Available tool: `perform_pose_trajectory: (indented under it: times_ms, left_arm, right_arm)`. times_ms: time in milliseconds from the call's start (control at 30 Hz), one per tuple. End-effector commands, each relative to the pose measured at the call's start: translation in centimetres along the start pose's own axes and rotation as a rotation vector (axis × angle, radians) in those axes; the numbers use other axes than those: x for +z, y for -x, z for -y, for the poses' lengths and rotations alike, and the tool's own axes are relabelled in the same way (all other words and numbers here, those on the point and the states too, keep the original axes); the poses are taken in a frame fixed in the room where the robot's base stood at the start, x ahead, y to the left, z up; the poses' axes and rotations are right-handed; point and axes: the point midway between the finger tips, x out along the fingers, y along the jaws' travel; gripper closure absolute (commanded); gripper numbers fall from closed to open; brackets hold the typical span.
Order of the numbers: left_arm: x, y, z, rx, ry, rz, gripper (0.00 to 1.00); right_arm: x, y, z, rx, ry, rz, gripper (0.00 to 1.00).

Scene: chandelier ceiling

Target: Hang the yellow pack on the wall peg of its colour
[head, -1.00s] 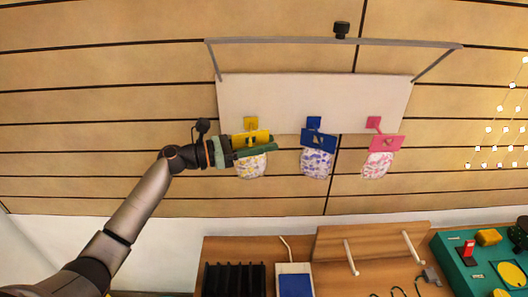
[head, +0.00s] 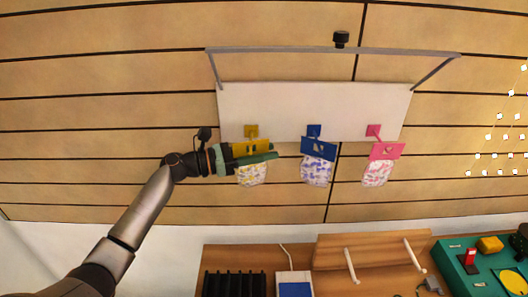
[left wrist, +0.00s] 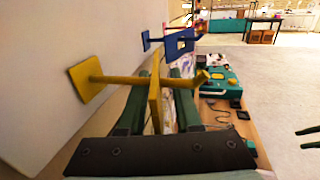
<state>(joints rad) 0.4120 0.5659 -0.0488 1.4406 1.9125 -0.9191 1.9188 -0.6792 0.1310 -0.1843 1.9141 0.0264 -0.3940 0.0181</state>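The yellow pack has a yellow header card (head: 252,147) and a speckled clear bag (head: 253,174) below it. The yellow wall peg (head: 251,131) is at the left end of the white board. In the left wrist view, the yellow peg (left wrist: 120,80) runs out from its square plate, and its upturned tip shows beyond the card (left wrist: 155,98), seen edge-on. The card appears to hang on the peg. My left gripper (head: 262,156) has a finger on each side of the card, with gaps visible (left wrist: 160,100). My right gripper (left wrist: 309,138) shows two separated fingertips at the right edge.
A blue pack (head: 318,148) and a pink pack (head: 386,151) hang to the right on their own pegs. A grey bar frame (head: 330,50) spans above the white board (head: 350,100). Below are a black rack (head: 235,284) and a wooden stand (head: 372,255).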

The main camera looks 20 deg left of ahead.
Motion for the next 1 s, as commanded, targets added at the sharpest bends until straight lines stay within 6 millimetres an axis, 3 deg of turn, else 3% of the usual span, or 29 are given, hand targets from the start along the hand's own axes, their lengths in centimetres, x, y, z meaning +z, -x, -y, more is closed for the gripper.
perform_pose_trajectory:
  times_ms: [33,267,567,767,1000]
  left_arm:
    - [0.0,0.0,0.0,0.0,0.0,0.0,0.6]
    - [0.0,0.0,0.0,0.0,0.0,0.0,0.36]
    - [-0.1,0.3,0.0,0.001,0.001,-0.002,0.36]
    - [-0.3,3.1,0.0,0.002,0.0,-0.004,0.36]
    - [-0.4,8.4,0.0,0.002,0.001,-0.004,0.36]
  right_arm:
    - [0.0,0.0,0.0,0.0,0.0,0.0,0.35]
    - [0.0,0.0,0.0,0.0,0.0,0.0,0.35]
    - [0.0,-0.1,0.0,0.0,0.0,-0.001,0.35]
    - [0.5,-0.5,0.0,0.0,0.0,-0.001,0.35]
    - [1.1,-1.1,-0.1,0.0,0.0,-0.001,0.35]
